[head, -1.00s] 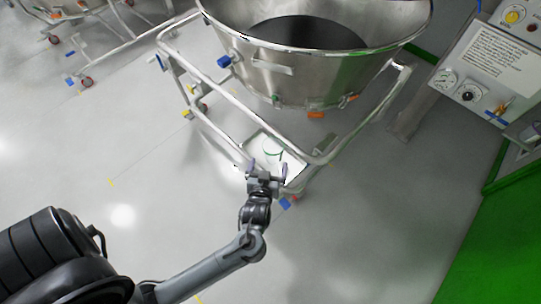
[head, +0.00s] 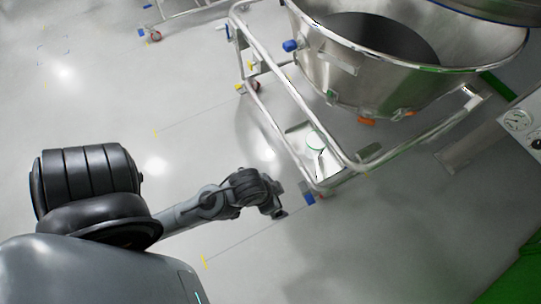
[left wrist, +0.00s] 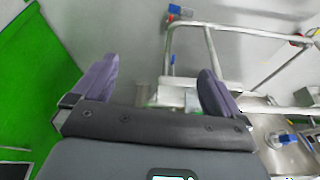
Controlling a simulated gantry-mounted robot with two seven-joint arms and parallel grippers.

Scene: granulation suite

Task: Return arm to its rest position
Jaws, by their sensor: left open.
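My left arm comes in from the left in the head view and ends in a dark wrist and my left gripper (head: 277,210), beside the lower corner of the steel cart. The fingers are hard to make out there. In the left wrist view my left gripper (left wrist: 156,86) shows two purple-grey fingers spread wide apart with nothing between them. My right gripper is not in view.
A large steel bowl (head: 360,80) stands on a tubular cart frame (head: 275,95) with blue-braked casters. A gauge panel (head: 520,125) is at the right edge. Another cart (head: 190,12) is at the back. Grey floor (head: 90,90) at left is open.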

